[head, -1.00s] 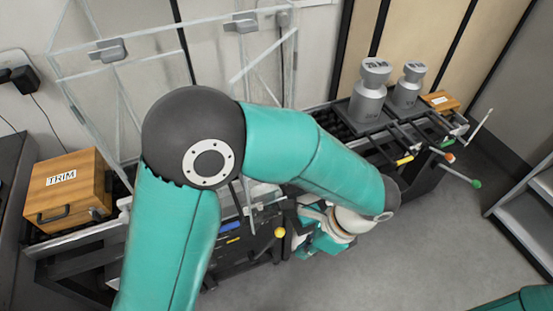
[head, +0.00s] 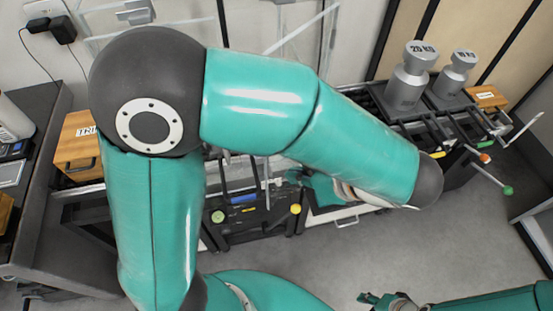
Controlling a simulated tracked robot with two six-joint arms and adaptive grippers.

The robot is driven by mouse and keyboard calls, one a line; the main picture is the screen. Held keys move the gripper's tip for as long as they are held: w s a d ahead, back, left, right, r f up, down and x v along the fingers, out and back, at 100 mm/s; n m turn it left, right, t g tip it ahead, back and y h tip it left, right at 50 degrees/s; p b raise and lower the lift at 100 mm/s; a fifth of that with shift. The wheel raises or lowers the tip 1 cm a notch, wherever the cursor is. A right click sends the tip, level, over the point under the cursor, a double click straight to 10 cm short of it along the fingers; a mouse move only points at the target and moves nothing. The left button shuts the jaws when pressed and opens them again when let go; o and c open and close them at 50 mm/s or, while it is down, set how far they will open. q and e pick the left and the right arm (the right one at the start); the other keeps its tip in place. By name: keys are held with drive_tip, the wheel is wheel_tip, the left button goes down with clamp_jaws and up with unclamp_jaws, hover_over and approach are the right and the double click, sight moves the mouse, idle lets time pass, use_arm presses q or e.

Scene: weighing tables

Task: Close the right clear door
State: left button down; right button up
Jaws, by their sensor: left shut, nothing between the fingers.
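The clear case stands at the back, mostly behind my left arm. A clear panel on its right side (head: 302,38), with pale edges, shows above my forearm. It appears to be the right clear door, but how far open it stands is hard to tell. My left gripper (head: 294,176) is shut and empty, low in front of the case and partly hidden under my forearm. I cannot see it touching the panel. My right gripper (head: 370,298) is at the bottom edge, far from the case; its finger opening is unclear.
A wooden TRIM box (head: 78,152) sits at left, partly covered by my arm. Two grey weights (head: 408,85) (head: 455,75) stand on the bench at right, near a small wooden box (head: 485,97). Coloured knobs (head: 296,208) stick out in front. Grey floor is free at lower right.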

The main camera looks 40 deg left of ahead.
sight(268, 165)
use_arm(q)
drive_tip(key=a, duration=0.2)
drive_tip(key=a+p, duration=0.1)
drive_tip(key=a, duration=0.1)
drive_tip(key=shift+a+f, duration=0.1)
drive_tip(key=shift+f, duration=0.15)
drive_tip(key=shift+w+a, duration=0.1)
drive_tip(key=shift+a, duration=0.05)
use_arm(e)
drive_tip(key=shift+r, duration=0.4)
